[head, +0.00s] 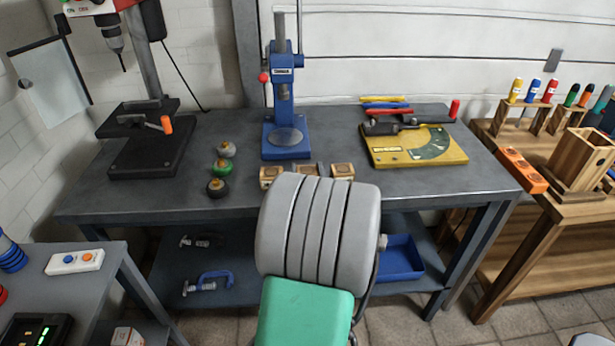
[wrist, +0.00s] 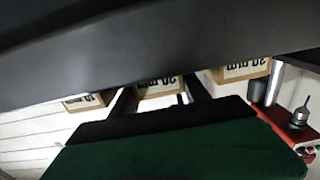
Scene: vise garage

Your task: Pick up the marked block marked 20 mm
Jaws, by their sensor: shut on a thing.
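Three small wooden blocks with pale labels stand in a row at the front of the grey workbench. In the head view they are the left block (head: 270,174), the middle block (head: 306,169) and the right block (head: 342,171), partly covered by my arm. In the wrist view the labels are upside down: a left block (wrist: 86,102), a middle block (wrist: 160,87) and a right block (wrist: 240,71). The numbers are too small to read surely. My gripper (wrist: 160,97) has its dark fingers on either side of the middle block, shut on it. My arm hides the gripper in the head view.
Behind the blocks stands a blue arbor press (head: 286,135). Three round-knobbed pieces, including a green one (head: 222,167), stand to the left. A yellow board (head: 415,145) lies to the right. The bench (head: 120,195) is clear at its front left.

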